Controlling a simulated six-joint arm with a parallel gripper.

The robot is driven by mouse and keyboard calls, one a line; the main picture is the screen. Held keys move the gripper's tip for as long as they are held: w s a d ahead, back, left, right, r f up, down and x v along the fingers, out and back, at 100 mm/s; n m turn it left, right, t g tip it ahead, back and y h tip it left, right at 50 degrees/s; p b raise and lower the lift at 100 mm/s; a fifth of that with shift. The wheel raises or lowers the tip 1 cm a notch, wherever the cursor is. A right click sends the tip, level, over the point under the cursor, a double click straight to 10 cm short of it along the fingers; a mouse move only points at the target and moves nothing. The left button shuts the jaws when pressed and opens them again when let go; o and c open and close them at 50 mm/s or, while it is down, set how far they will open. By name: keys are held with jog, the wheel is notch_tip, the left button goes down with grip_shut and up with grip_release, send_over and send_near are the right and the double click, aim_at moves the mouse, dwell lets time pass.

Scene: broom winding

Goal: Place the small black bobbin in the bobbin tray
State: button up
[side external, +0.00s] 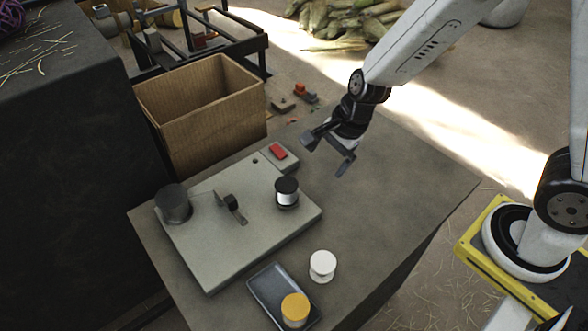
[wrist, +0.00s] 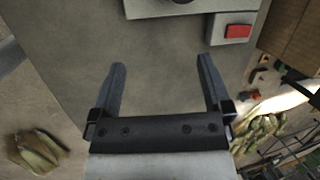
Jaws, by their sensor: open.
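The small black bobbin (side external: 287,192), with a black top and a white band, stands upright on the light grey machine plate (side external: 225,262). The dark bobbin tray (side external: 263,284) lies on the table in front of the plate. A bobbin with a yellow top (side external: 295,308) stands in the tray's near end; the far end is bare. My gripper (side external: 325,152) is open and empty, above the table's far side, behind and right of the black bobbin. In the wrist view its two fingers (wrist: 162,85) are spread over bare table, and a dark round part shows at the top edge.
A white bobbin (side external: 322,266) stands on the table right of the tray. A cardboard box (side external: 205,115) stands behind. The table's right side is clear.

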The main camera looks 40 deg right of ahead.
aim_at(288, 184)
jog(key=shift+w+a+f+m+y, duration=0.15)
jog(key=shift+w+a+f+m, duration=0.55)
jog(key=shift+m, duration=0.8)
jog(key=shift+w+a+f+m+y, duration=0.2)
jog(key=shift+w+a+m, duration=0.25)
jog(key=shift+a+m, duration=0.8)
jog(key=shift+w+a+f+m+y, duration=0.15)
jog(key=shift+w+a+f+m, duration=0.35)
jog(key=shift+m, duration=1.25)
jog(key=shift+x, duration=1.3)
jog(key=shift+w+a, duration=0.1)
jog(key=shift+x, duration=2.5)
jog(key=c, duration=1.2)
jog(key=shift+c, duration=0.3)
